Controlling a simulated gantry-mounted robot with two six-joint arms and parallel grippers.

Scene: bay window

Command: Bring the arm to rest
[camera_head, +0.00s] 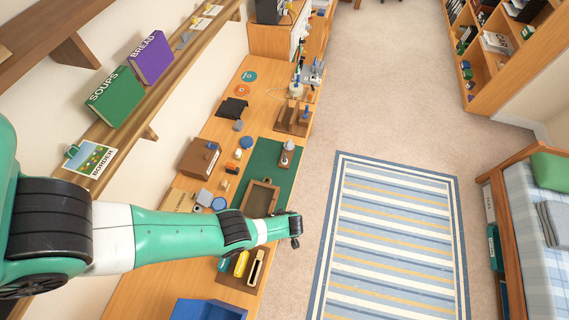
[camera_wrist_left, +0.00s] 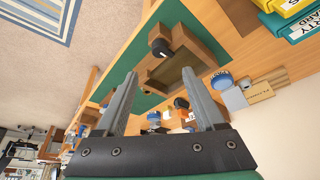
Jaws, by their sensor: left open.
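My left arm reaches in from the left in the head view, above the wooden bench. Its gripper (camera_head: 295,230) is at the bench's right edge, near the wooden tray. In the left wrist view the two grey fingers of the left gripper (camera_wrist_left: 158,95) stand wide apart with nothing between them. The wooden tray (camera_head: 248,208) lies on the green mat (camera_head: 263,160); it also shows in the left wrist view (camera_wrist_left: 200,48), beyond the fingers. My right gripper is in neither view.
The bench (camera_head: 222,130) carries a wooden box (camera_head: 200,158), a peg stand (camera_head: 292,118) and a blue bin (camera_head: 208,310). A wall shelf holds a green book (camera_head: 115,97) and a purple book (camera_head: 150,57). Open floor and a striped rug (camera_head: 390,230) lie to the right.

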